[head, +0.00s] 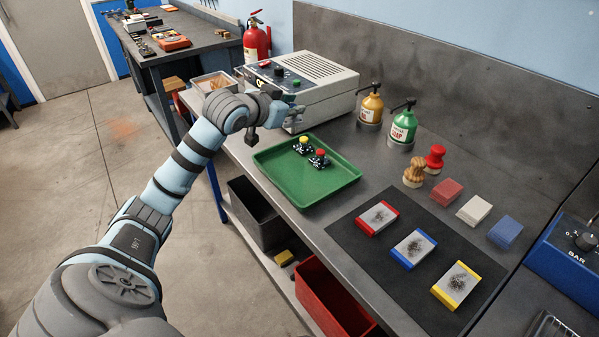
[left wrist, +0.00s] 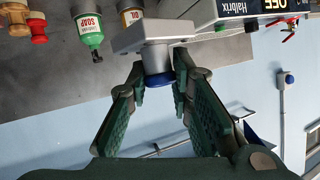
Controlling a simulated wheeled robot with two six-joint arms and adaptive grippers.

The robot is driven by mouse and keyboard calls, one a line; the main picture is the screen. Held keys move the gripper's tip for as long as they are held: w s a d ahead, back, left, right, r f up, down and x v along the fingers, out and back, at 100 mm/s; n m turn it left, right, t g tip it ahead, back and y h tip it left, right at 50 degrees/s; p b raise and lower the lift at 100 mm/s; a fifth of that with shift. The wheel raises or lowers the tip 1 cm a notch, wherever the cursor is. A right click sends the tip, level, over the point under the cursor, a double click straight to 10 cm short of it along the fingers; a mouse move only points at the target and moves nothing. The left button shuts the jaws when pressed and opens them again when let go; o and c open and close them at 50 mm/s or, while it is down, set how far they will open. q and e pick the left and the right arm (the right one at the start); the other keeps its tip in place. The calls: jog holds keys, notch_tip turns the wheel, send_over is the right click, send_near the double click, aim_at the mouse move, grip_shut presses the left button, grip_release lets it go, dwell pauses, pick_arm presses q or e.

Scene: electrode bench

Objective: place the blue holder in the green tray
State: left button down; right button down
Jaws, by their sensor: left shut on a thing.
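My left gripper (head: 288,107) is in front of the grey machine, above and behind the far edge of the green tray (head: 275,182). In the left wrist view my left gripper (left wrist: 159,78) has its fingers closed on the blue round knob of the blue holder (left wrist: 158,81). A pale grey block shows beyond the knob, seemingly part of the holder. In the head view the holder is too small to make out clearly. In the tray stand a yellow-topped holder (head: 303,146) and a red-topped holder (head: 319,158), both toward its far side. My right gripper is out of view.
The grey machine (head: 315,88) stands behind the tray. An amber bottle (head: 371,105) and a green soap bottle (head: 403,127) stand to its right. A dark mat (head: 385,290) holds red, blue and yellow-edged blocks. The tray's near part is clear.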

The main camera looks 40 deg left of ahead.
pick_arm(q)
notch_tip(320, 180, down, 18)
jog(key=b, duration=0.3)
jog(key=c, duration=1.4)
grip_release()
jog(key=shift+r, duration=0.1)
jog(key=shift+c, duration=0.2)
jog(key=shift+s, duration=0.15)
jog(key=p+v, duration=0.6)
jog(key=v, duration=0.6)
